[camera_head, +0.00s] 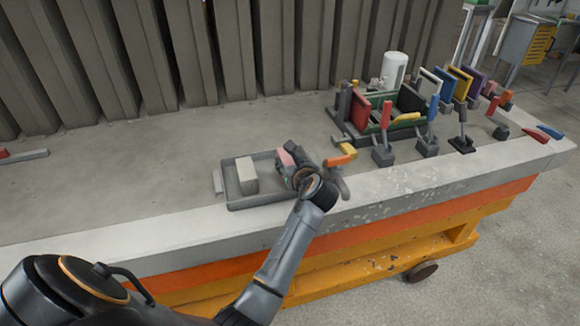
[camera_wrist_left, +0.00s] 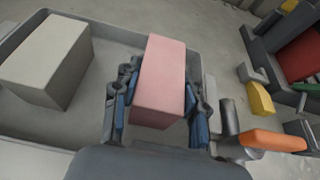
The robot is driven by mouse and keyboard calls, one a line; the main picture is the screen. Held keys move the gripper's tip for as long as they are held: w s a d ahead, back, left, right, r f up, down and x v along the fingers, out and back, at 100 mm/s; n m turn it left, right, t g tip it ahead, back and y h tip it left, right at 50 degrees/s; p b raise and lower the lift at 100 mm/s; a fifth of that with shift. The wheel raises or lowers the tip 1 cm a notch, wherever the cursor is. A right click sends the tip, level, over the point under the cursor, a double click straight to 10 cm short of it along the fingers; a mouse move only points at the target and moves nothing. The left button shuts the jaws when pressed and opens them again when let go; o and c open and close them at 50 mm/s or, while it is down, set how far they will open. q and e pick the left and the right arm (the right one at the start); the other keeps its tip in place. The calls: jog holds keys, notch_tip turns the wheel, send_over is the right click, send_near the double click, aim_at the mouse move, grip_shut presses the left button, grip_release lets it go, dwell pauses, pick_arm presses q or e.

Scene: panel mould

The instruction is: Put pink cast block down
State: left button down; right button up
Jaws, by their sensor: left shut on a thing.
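The pink cast block (camera_wrist_left: 163,75) is between the blue-padded fingers of my left gripper (camera_wrist_left: 158,105), which is shut on it. In the head view the pink block (camera_head: 286,158) shows only in part, at the right side of the grey tray (camera_head: 262,200), with my left gripper (camera_head: 300,172) over it. The block is over or in the tray; I cannot tell whether it touches the tray floor. A pale grey block (camera_head: 247,175) stands in the tray's left part, apart from the pink one. My right gripper is not in view.
Right of the tray stands a panel mould (camera_head: 380,115) with coloured panels and several clamps. An orange-handled clamp (camera_head: 340,160) is close to my left gripper. A white cylinder (camera_head: 394,70) stands behind the mould. The bench top left of the tray is mostly clear.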

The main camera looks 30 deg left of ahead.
pick_arm(q)
jog(key=shift+f, duration=0.5)
jog(key=c, duration=0.7)
grip_release()
jog(key=shift+f, duration=0.15)
jog(key=shift+c, duration=0.2)
jog(key=p+v, duration=0.6)
jog(key=v, duration=0.1)
jog(key=p+v, duration=0.3)
jog(key=v, duration=0.1)
jog(key=shift+w+a+r+p, duration=0.15)
jog(key=shift+r+p, duration=0.2)
jog(key=shift+p, duration=0.05)
jog(key=shift+s+d+p, duration=0.35)
jog(key=shift+s+d, duration=0.1)
jog(key=shift+d, duration=0.1)
